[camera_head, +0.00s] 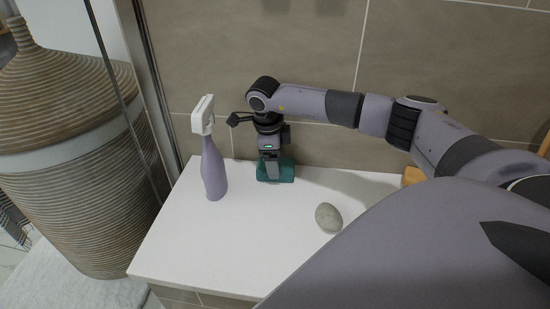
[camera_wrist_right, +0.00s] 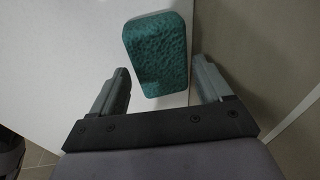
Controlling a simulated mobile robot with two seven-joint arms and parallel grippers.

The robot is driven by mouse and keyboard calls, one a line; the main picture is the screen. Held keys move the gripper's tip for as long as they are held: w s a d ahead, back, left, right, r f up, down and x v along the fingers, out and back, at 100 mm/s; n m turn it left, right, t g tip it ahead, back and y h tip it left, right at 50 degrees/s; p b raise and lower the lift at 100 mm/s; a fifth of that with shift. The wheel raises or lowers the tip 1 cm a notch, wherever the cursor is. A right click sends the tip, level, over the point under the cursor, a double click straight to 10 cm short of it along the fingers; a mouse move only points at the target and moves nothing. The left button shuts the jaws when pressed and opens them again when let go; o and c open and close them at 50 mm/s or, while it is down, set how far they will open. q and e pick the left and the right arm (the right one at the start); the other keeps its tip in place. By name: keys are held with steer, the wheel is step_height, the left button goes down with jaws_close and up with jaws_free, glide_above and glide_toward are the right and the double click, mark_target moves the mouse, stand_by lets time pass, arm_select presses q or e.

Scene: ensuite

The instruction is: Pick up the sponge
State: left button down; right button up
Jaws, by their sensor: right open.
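The sponge (camera_head: 288,172) is a teal block on the white counter, close to the tiled wall. My right gripper (camera_head: 271,170) comes down over it from above and hides part of it. In the right wrist view the sponge (camera_wrist_right: 157,52) shows its rough teal face, lying ahead of and between the two fingers. The right gripper (camera_wrist_right: 163,90) is open, with a gap visible on each side of the sponge. I cannot tell how far down the fingers reach beside it. My left gripper does not show.
A purple spray bottle (camera_head: 213,168) with a white head stands upright left of the sponge. A grey stone (camera_head: 328,217) lies on the white counter (camera_head: 230,245) to the right. An orange-yellow object (camera_head: 413,176) is partly hidden behind my arm. A large ribbed vase (camera_head: 70,160) stands left of the counter.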

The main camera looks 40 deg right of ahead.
step_height(320, 180, down, 2)
steer(key=shift+d+f, duration=0.1)
steer(key=shift+d, duration=0.05)
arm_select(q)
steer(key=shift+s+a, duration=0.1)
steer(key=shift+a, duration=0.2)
arm_select(e)
steer(key=c, duration=0.7)
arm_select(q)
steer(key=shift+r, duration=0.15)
arm_select(e)
steer(key=shift+r, duration=0.25)
